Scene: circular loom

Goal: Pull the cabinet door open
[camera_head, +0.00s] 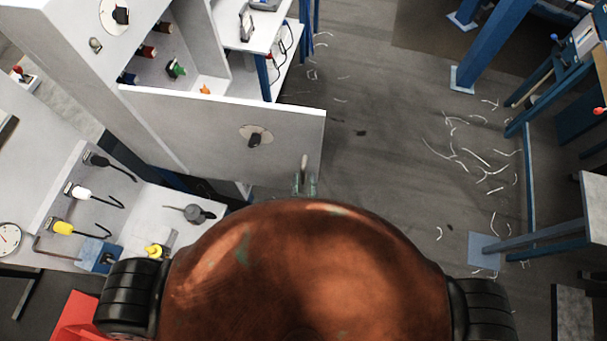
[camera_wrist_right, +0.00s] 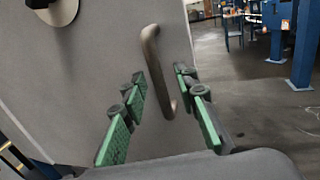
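The white cabinet door (camera_head: 220,125) stands swung out from the cabinet (camera_head: 75,35), and the inside of the cabinet shows behind it. The door carries a round plate with a dark knob (camera_head: 253,138). Near its free edge is a curved metal handle (camera_head: 304,165), which also shows in the right wrist view (camera_wrist_right: 155,65). My right gripper (camera_head: 305,186) is at the handle. In the right wrist view its green-padded fingers (camera_wrist_right: 165,103) are spread, with the lower part of the handle between them and gaps on both sides. My left gripper is not in view.
Inside the cabinet are several coloured items, among them a green one (camera_head: 176,69). A bench at the left holds plugs, cables and a dial gauge (camera_head: 9,238). Blue-legged frames (camera_head: 487,45) stand at the right. The grey floor (camera_head: 385,150) between is open, with scattered white strands.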

